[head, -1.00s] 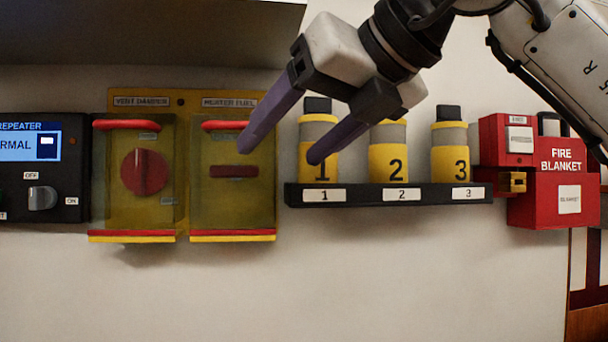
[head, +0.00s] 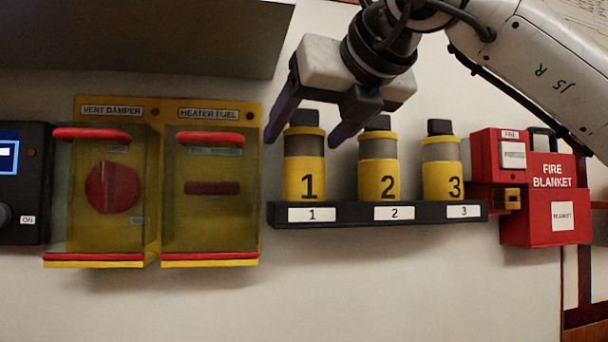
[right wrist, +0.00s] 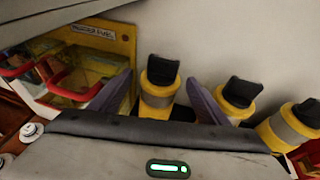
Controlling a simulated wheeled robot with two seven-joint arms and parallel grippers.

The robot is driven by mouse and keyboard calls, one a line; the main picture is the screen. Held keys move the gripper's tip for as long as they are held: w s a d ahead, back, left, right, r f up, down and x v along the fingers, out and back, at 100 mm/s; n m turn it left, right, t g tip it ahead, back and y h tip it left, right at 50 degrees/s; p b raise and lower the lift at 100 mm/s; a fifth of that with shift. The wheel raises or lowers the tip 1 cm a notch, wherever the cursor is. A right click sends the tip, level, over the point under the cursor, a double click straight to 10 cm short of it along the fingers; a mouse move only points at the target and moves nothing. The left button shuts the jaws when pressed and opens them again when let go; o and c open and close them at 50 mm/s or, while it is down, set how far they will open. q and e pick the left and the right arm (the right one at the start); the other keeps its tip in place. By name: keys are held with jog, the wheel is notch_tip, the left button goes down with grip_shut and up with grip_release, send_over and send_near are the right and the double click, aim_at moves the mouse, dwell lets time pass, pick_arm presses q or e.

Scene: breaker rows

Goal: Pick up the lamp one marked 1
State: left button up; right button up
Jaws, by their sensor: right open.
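Lamp 1 (head: 305,163), yellow with a grey band and black cap, stands upright in the left place of a black rack marked 1, 2, 3. It also shows in the right wrist view (right wrist: 158,88), between my two fingers. My right gripper (head: 306,138) is open and empty. In the head view its fingers point down on either side of lamp 1's top, the left one left of the cap and the right one between lamps 1 and 2. I cannot tell if they touch it. My left gripper is not in view.
Lamp 2 (head: 379,165) and lamp 3 (head: 441,165) stand to the right on the rack (head: 350,213). A covered heater fuel switch box (head: 212,225) is close on the left, with a vent damper box (head: 75,225) beyond. A red fire blanket box (head: 537,232) hangs at right.

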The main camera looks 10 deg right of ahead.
jog(key=shift+x, duration=1)
grip_shut()
jog(key=shift+r, duration=0.15)
jog(key=shift+r, duration=0.1)
